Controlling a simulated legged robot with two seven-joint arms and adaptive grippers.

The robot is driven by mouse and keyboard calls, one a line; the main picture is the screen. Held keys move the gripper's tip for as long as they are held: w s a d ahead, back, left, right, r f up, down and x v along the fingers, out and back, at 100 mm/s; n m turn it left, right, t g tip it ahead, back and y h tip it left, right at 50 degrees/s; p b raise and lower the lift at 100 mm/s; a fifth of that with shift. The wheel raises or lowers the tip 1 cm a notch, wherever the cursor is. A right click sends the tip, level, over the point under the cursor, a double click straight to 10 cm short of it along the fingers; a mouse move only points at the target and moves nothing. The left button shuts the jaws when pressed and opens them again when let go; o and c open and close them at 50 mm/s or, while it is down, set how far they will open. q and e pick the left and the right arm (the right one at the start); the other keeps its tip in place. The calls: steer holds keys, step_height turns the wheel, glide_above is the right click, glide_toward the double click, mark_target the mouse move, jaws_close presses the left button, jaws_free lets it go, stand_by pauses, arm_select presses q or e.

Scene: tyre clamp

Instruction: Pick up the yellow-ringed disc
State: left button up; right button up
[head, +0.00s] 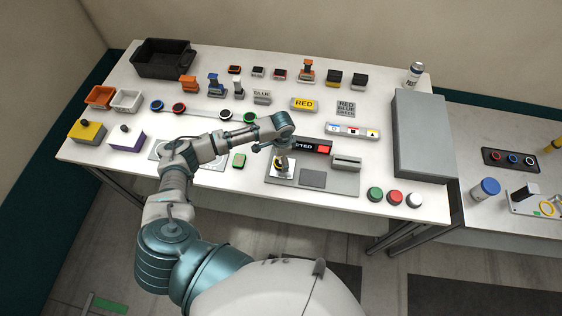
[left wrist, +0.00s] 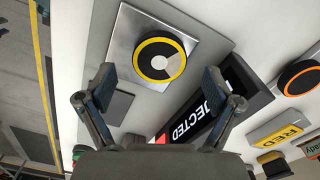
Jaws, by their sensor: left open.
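The yellow-ringed disc (left wrist: 148,68) is in the left wrist view, black with a yellow ring and a pale centre. It lies on a square silver plate (left wrist: 122,48) fixed to a grey board. My left gripper (left wrist: 157,80) is open and empty, with its fingers spread to either side below the disc in that view, not closed on it. In the head view my left gripper (head: 282,163) points down over the silver plate (head: 283,180), and it largely hides the disc. My right gripper is not in view.
A black display reading "...CTED" (head: 312,146) stands close to the gripper's right. A slotted grey block (head: 347,163) and a dark grey square (head: 313,178) share the board. Red, green and white buttons (head: 394,197) lie farther right, before a large grey box (head: 422,135).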

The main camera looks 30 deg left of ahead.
arm_select(q)
steer(key=shift+f, duration=0.9)
steer(key=c, duration=1.2)
steer(key=shift+r, duration=0.15)
